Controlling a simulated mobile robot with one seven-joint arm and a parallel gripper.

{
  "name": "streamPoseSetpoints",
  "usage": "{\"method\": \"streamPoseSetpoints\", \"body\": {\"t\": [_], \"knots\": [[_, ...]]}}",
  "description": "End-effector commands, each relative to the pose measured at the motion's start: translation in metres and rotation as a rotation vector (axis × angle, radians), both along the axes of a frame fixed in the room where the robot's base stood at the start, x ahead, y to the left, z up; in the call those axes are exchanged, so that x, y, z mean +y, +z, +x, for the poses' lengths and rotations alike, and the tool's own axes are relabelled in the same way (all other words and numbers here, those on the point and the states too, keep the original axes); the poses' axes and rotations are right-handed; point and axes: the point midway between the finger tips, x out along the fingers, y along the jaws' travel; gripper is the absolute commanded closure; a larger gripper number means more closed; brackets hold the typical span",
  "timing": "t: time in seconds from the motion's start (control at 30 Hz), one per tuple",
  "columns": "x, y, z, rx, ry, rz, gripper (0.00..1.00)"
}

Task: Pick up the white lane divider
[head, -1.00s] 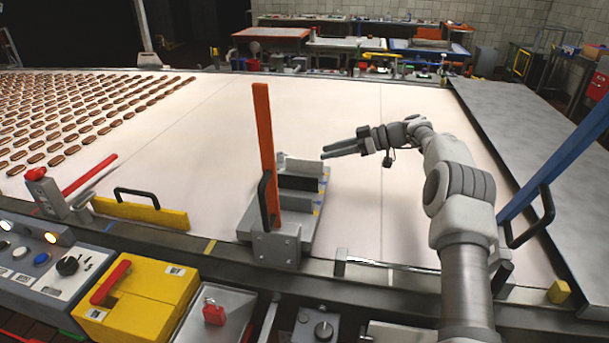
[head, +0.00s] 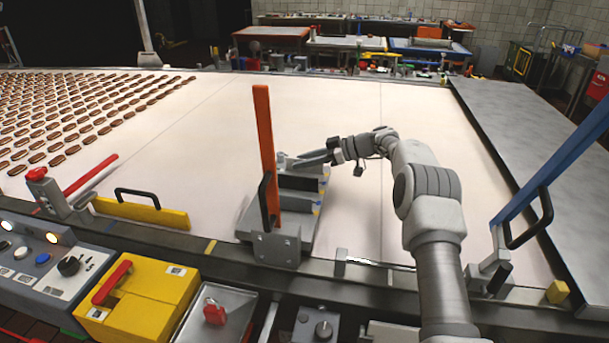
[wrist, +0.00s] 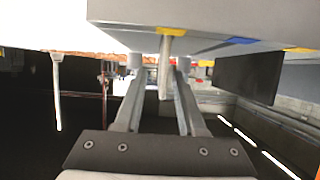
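The white lane divider appears to be the pale upright plate (head: 304,170) at the back of the grey rack (head: 246,222) in the head view. In the wrist view a pale plate (wrist: 165,68) shows nearly edge-on under a yellow mark, between my fingers. My gripper (head: 302,160) is at the rack's far end in the head view. In the wrist view my gripper (wrist: 159,66) is open, with a finger on either side of the pale plate. I cannot tell whether either finger touches it. A dark divider (head: 298,183) stands in front of the pale one.
A tall orange bar (head: 265,130) with a black handle rises at the rack's near left. A blue bar (head: 565,160) leans at the right. The belt behind the rack is clear.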

Motion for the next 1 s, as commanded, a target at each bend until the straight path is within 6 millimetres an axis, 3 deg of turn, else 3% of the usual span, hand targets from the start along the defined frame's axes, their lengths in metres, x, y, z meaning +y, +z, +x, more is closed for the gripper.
{"method": "streamPoseSetpoints", "body": {"t": [0.03, 0.2, 1.0], "knots": [[0.0000, 0.0001, -0.0001, 0.000, 0.000, 0.000, 0.71], [-0.0001, 0.0003, -0.0001, 0.000, 0.000, 0.000, 1.00], [-0.0002, 0.0005, -0.0001, 0.000, 0.001, 0.000, 1.00]]}}
